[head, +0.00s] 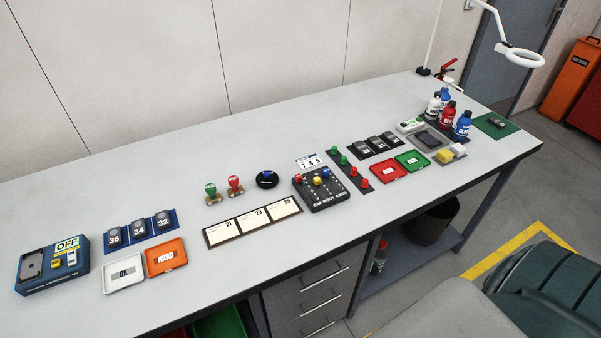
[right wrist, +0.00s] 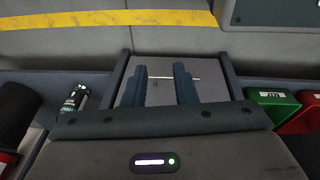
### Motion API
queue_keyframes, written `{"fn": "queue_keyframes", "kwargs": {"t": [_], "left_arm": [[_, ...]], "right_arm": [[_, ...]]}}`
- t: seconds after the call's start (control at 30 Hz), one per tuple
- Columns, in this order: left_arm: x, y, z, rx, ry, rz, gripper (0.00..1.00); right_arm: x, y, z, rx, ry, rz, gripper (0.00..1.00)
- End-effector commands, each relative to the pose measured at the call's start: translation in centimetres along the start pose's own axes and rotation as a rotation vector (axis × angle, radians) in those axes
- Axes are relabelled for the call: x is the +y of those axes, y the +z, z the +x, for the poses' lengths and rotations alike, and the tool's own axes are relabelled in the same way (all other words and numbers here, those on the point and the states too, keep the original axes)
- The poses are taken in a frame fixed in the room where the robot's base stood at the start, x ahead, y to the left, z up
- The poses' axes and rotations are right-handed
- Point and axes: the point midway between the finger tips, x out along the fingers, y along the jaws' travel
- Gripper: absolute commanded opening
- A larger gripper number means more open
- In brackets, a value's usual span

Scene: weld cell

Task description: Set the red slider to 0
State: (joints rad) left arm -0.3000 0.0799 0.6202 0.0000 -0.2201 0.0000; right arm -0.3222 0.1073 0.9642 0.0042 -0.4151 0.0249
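A black slider box (head: 322,198) sits near the front middle of the bench in the head view. It carries a red slider knob (head: 298,178) at its left, a yellow knob (head: 317,182) and a blue knob (head: 326,173). The red knob is near the box's back left; its scale is too small to read. A white card (head: 310,162) reading 7 4 9 stands behind the box. My right gripper (right wrist: 161,73) shows in the right wrist view, its two fingers apart and empty in front of the drawers. My left gripper is not in view.
Three label cards (head: 254,222) lie left of the box. A strip of red and green knobs (head: 351,171) lies close on the right. The bench front edge overhangs drawers (head: 308,300).

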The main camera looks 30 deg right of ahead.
Motion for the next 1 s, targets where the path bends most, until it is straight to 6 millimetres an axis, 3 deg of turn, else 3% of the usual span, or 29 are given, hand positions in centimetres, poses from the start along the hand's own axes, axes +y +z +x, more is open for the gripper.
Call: {"fn": "queue_keyframes", "kwargs": {"t": [0.03,0.2,0.4,0.6,0.9,1.0], "left_arm": [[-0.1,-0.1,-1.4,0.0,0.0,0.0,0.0],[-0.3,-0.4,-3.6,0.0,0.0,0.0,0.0],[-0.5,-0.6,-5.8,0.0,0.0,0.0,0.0],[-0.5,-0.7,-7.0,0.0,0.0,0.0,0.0],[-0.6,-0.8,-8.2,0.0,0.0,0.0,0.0],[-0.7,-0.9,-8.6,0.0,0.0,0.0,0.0]], "right_arm": [[0.5,-3.6,-2.8,0.039,0.004,0.003,0.25],[1.6,-13.7,-10.9,0.146,0.012,0.011,0.25],[2.2,-22.6,-22.2,0.26,0.014,0.016,0.25],[2.3,-26.6,-30.2,0.332,0.012,0.018,0.25],[2.2,-29.5,-38.0,0.401,0.009,0.017,0.25],[2.7,-31.8,-40.2,0.471,0.008,0.025,0.25]]}}
